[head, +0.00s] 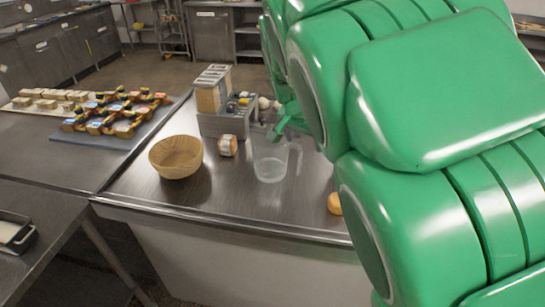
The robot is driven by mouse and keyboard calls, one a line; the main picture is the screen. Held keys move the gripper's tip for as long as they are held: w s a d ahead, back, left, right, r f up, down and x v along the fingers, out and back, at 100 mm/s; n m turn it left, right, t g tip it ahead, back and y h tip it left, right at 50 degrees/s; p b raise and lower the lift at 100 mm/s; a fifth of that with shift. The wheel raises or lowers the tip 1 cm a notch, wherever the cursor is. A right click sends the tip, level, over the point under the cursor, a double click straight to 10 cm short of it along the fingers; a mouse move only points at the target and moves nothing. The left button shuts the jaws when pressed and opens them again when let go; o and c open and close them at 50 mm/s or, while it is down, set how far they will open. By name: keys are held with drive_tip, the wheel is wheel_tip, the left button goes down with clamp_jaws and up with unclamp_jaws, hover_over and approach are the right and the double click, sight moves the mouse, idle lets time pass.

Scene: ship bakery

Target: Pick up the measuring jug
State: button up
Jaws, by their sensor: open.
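The measuring jug (270,162) is clear and see-through. It stands upright on the steel counter (230,193) in the middle of the head view, with its handle side toward the right. My gripper (279,133) is green and shows just above and behind the jug's rim in the picture. It is open, and nothing shows between its fingers. I cannot tell whether it touches the jug. My large green arm covers the right side of the view and hides the counter there.
A wooden bowl (176,157) stands left of the jug. A small jar (228,145) and a grey caddy (229,119) are behind. An orange round item (334,204) lies right, near the front edge. A tray of packaged goods (75,143) is far left. Bare counter lies before the jug.

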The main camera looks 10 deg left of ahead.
sight(275, 156)
drive_tip(key=shift+w+a+f, duration=0.45)
drive_tip(key=shift+w+f, duration=0.2)
drive_tip(key=shift+f, duration=0.65)
drive_tip(key=shift+w+a+f, duration=0.45)
drive_tip(key=shift+w+f, duration=0.25)
drive_tip(key=shift+f, duration=0.6)
drive_tip(key=shift+w+a+f, duration=0.45)
drive_tip(key=shift+w+f, duration=0.2)
drive_tip(key=shift+f, duration=0.65)
drive_tip(key=shift+c, duration=0.3)
drive_tip(key=c, duration=1.3)
drive_tip(key=shift+r, duration=0.2)
